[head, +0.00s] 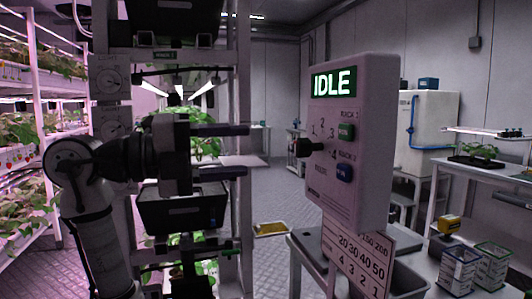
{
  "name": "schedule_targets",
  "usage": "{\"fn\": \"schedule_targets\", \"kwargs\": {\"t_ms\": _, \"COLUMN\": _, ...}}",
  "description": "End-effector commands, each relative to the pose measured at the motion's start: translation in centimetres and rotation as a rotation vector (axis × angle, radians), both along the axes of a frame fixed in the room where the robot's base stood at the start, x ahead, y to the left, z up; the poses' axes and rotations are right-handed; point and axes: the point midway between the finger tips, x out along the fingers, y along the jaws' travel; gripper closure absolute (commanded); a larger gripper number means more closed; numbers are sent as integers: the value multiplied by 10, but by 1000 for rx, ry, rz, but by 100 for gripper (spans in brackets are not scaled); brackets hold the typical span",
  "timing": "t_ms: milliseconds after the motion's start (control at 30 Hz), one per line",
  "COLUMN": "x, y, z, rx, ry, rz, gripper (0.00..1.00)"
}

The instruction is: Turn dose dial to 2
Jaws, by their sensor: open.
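A pale control box (349,140) stands right of centre, with a green display reading IDLE at its top. Its dose dial (308,147) is a black knob sticking out from the face, with the numbers 1, 2, 3 and 4 printed around it. I cannot tell which number the knob points at. My gripper (246,150) is open and empty, left of the dial at about the same height in the picture. Its two dark fingers point right toward the box, and a gap shows between them and the knob.
A number plate (357,252) hangs below the box. Plant racks (22,130) line the left. A bench with crates (455,268) stands at right.

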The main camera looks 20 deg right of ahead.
Motion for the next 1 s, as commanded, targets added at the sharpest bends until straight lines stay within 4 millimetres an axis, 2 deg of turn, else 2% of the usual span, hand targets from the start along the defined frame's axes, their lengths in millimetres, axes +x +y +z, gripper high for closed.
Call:
{"fn": "schedule_targets", "kwargs": {"t_ms": 100, "x": 0, "y": 16, "z": 0, "rx": 0, "ry": 0, "rz": 1, "gripper": 51}}
{"fn": "schedule_targets", "kwargs": {"t_ms": 200, "x": -1, "y": 23, "z": 0, "rx": 1, "ry": 0, "rz": 0, "gripper": 51}}
{"fn": "schedule_targets", "kwargs": {"t_ms": 567, "x": 0, "y": 26, "z": 0, "rx": -1, "ry": 2, "rz": 2, "gripper": 51}}
{"fn": "schedule_targets", "kwargs": {"t_ms": 700, "x": 15, "y": 39, "z": 5, "rx": -90, "ry": 82, "rz": 100, "gripper": 51}}
{"fn": "schedule_targets", "kwargs": {"t_ms": 767, "x": 29, "y": 57, "z": 10, "rx": -192, "ry": 158, "rz": 198, "gripper": 51}}
{"fn": "schedule_targets", "kwargs": {"t_ms": 833, "x": 49, "y": 92, "z": 17, "rx": -371, "ry": 263, "rz": 342, "gripper": 51}}
{"fn": "schedule_targets", "kwargs": {"t_ms": 867, "x": 56, "y": 112, "z": 19, "rx": -464, "ry": 303, "rz": 407, "gripper": 51}}
{"fn": "schedule_targets", "kwargs": {"t_ms": 900, "x": 63, "y": 142, "z": 22, "rx": -597, "ry": 351, "rz": 488, "gripper": 51}}
{"fn": "schedule_targets", "kwargs": {"t_ms": 967, "x": 65, "y": 188, "z": 24, "rx": -798, "ry": 392, "rz": 588, "gripper": 51}}
{"fn": "schedule_targets", "kwargs": {"t_ms": 1000, "x": 62, "y": 219, "z": 25, "rx": -929, "ry": 401, "rz": 642, "gripper": 51}}
